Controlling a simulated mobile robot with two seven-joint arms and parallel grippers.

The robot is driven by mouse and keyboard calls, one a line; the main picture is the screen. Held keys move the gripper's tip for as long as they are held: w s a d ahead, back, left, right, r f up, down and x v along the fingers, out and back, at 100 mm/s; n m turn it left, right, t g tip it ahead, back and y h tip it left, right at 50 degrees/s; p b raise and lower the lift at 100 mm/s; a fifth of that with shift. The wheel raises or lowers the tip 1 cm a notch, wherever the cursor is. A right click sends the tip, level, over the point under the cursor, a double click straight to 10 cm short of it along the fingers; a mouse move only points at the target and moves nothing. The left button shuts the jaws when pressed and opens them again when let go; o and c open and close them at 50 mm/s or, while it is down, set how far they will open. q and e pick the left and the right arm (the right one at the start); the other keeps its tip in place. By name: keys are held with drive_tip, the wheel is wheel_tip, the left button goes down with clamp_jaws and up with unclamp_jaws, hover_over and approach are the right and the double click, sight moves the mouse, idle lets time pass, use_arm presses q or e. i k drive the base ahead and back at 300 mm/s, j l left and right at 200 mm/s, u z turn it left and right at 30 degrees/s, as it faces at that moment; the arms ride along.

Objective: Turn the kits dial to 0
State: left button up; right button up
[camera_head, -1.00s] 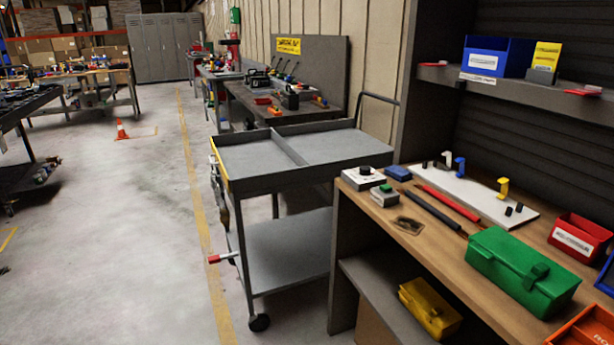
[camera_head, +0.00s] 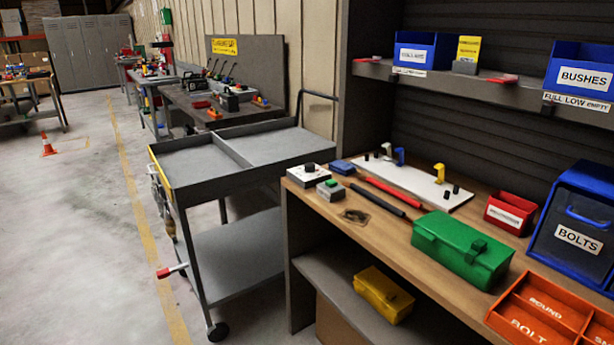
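A small white box with a black knob on top, which looks like the dial (camera_head: 311,174), sits at the left end of the wooden workbench (camera_head: 400,245). Its markings and the setting of the knob are too small to read. Beside it, a little nearer, is a small grey box with a green button (camera_head: 331,189). Neither of my grippers shows in the view.
A grey two-tier cart (camera_head: 240,160) stands left of the bench, with a red-ended handle (camera_head: 172,270) sticking out low. A green toolbox (camera_head: 463,248), red rod (camera_head: 393,192) and orange tray (camera_head: 540,315) lie on the bench.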

sight(308, 168)
drive_tip(key=i+j+z, duration=0.1)
drive_tip(key=z, duration=0.5)
drive_tip(key=i+j+z, duration=0.2)
drive_tip(key=j, duration=0.15)
drive_tip(key=i+j+z, duration=0.1)
drive_tip(key=j+z, duration=0.15)
drive_tip(key=i+j, duration=0.1)
drive_tip(key=j, duration=0.35)
drive_tip(key=i+j+z, duration=0.1)
drive_tip(key=j, duration=0.35)
